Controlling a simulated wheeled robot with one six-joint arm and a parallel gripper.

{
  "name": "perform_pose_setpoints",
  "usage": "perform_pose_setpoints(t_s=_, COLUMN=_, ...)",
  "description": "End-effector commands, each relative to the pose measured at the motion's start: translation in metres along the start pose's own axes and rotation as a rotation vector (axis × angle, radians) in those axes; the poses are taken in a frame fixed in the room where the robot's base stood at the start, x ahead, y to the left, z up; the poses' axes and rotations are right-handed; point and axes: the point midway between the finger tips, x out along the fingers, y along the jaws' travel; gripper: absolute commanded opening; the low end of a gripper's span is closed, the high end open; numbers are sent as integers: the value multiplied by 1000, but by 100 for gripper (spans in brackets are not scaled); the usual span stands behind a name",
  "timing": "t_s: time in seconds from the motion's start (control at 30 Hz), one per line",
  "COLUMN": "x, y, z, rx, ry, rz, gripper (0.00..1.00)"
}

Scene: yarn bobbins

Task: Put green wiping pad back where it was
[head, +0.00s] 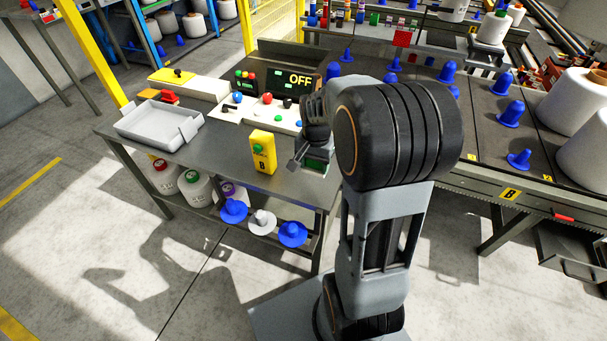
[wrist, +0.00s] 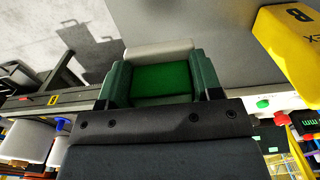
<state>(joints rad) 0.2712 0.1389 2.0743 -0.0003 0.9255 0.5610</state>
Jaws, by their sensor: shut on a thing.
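The green wiping pad (wrist: 160,80) sits between the two fingers of my gripper (wrist: 162,88) in the wrist view, and the gripper is shut on it. A pale strip shows just beyond the pad; I cannot tell whether it belongs to it. In the head view my gripper (head: 312,166) is at the right part of the grey workbench (head: 210,155), right of the yellow box marked B (head: 262,158). A little of the pad's green shows there, mostly hidden by the gripper. I cannot tell whether the pad touches the bench.
A grey tray (head: 135,127) stands at the bench's left. A control panel with an OFF display (head: 300,79) and several buttons is at the back. A conveyor with blue cones (head: 510,113) runs at right.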

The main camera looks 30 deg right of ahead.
Motion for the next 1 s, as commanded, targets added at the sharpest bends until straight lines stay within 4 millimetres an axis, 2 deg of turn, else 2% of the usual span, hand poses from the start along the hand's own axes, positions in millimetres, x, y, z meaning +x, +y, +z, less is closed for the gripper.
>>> perform_pose_setpoints(t_s=0.03, x=14, y=-6, z=-2, rx=-1, ry=-7, rz=5, gripper=33)
perform_pose_setpoints(t_s=0.2, x=36, y=-24, z=-11, rx=-3, ry=-5, rz=3, gripper=33)
perform_pose_setpoints(t_s=0.57, x=52, y=-37, z=-17, rx=-4, ry=-3, rz=2, gripper=33)
perform_pose_setpoints(t_s=0.83, x=83, y=-39, z=-18, rx=-4, ry=-4, rz=3, gripper=33)
perform_pose_setpoints(t_s=1.0, x=85, y=-39, z=-19, rx=-4, ry=-1, rz=1, gripper=33)
